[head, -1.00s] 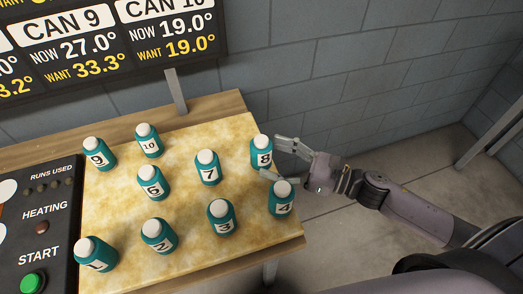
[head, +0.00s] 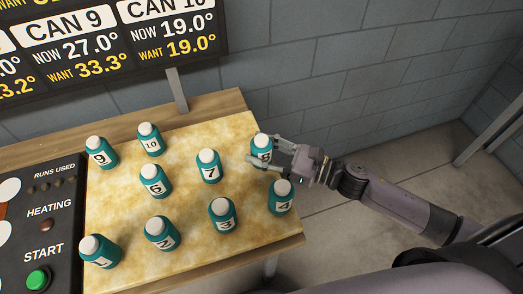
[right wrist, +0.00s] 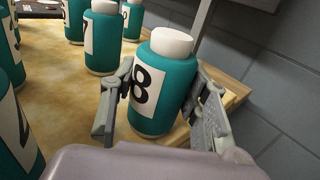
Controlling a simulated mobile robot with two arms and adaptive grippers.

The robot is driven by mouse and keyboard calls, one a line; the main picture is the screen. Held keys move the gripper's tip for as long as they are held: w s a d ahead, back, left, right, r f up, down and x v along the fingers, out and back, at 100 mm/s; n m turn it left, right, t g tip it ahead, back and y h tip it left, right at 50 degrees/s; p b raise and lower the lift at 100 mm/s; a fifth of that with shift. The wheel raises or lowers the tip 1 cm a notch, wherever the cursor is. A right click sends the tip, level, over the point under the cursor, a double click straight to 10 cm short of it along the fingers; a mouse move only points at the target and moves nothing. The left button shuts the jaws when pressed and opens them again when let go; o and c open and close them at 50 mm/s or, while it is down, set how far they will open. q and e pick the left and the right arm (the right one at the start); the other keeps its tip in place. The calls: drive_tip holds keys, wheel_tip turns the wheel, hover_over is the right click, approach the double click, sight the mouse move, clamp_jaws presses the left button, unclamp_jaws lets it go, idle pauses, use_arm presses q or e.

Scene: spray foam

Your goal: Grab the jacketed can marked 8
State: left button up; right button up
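The can marked 8 (head: 261,146) is teal with a white cap and a white label. It stands upright near the right edge of the mottled yellow board (head: 190,185). My right gripper (head: 263,150) reaches in from the right with its fingers around this can. In the right wrist view can 8 (right wrist: 162,85) stands between the two open fingers (right wrist: 160,112), one on each side. My left gripper is not in view.
Can 4 (head: 281,197) stands just in front of my right gripper, and can 7 (head: 208,166) stands left of can 8. Several other numbered cans fill the board. A control panel (head: 40,215) is at the left, and a display (head: 110,40) is behind.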

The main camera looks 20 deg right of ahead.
drive_tip(key=c, duration=0.7)
drive_tip(key=shift+c, duration=0.2)
drive_tip(key=shift+r, duration=0.15)
